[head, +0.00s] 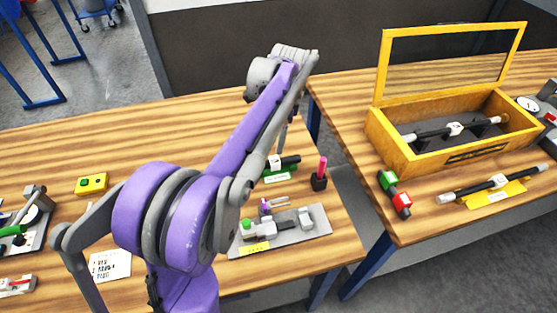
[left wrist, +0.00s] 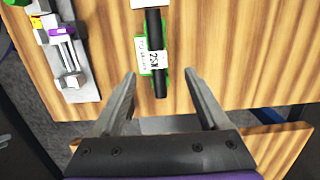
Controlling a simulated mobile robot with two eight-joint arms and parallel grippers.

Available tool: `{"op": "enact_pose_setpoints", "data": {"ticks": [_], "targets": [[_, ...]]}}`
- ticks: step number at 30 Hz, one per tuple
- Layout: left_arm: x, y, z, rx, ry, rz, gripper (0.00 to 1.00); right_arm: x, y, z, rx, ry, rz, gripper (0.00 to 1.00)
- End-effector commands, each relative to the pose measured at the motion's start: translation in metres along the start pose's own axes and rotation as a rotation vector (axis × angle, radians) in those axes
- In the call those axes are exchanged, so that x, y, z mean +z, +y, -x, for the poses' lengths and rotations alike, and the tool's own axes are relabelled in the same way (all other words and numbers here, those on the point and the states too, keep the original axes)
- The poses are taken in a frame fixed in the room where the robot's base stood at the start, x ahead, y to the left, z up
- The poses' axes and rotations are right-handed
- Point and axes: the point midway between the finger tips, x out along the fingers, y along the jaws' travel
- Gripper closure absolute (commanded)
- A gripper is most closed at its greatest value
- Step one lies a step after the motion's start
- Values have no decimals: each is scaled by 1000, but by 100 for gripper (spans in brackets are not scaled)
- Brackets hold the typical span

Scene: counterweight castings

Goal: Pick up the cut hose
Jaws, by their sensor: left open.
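A short black hose piece (left wrist: 152,24) with a white printed tag around it lies over a green patch on the wooden table in the left wrist view. I take it as the cut hose. It also shows in the head view (head: 290,161), partly behind my left arm. My left gripper (left wrist: 160,75) is open and empty, its two fingers apart on either side of the hose's near end. I cannot tell the height of the fingers above the table. In the head view this gripper is mostly hidden by its own arm. My right gripper is not in view.
A grey plate (head: 321,219) with fittings lies close by, with a pink-topped black holder (head: 319,182) beside it. Across a gap, the right table holds an open yellow box (head: 405,165), a red-green block (head: 394,194) and a black rod (head: 474,189).

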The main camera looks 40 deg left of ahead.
Motion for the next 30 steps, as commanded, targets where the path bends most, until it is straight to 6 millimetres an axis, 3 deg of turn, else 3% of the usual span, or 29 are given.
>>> {"op": "enact_pose_setpoints", "data": {"ticks": [3, 11, 19, 29, 30], "targets": [[0, 0, -22, 0, 0, 1, 22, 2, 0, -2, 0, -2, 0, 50], [-2, 1, -43, 0, 1, 1, 22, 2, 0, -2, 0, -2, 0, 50], [-5, 5, -81, -1, 1, 3, 22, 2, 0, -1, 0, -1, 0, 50], [-5, 5, -88, -1, 1, 2, 22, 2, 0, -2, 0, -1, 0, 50], [-5, 5, -88, -1, 1, 2, 30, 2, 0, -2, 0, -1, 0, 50]]}}
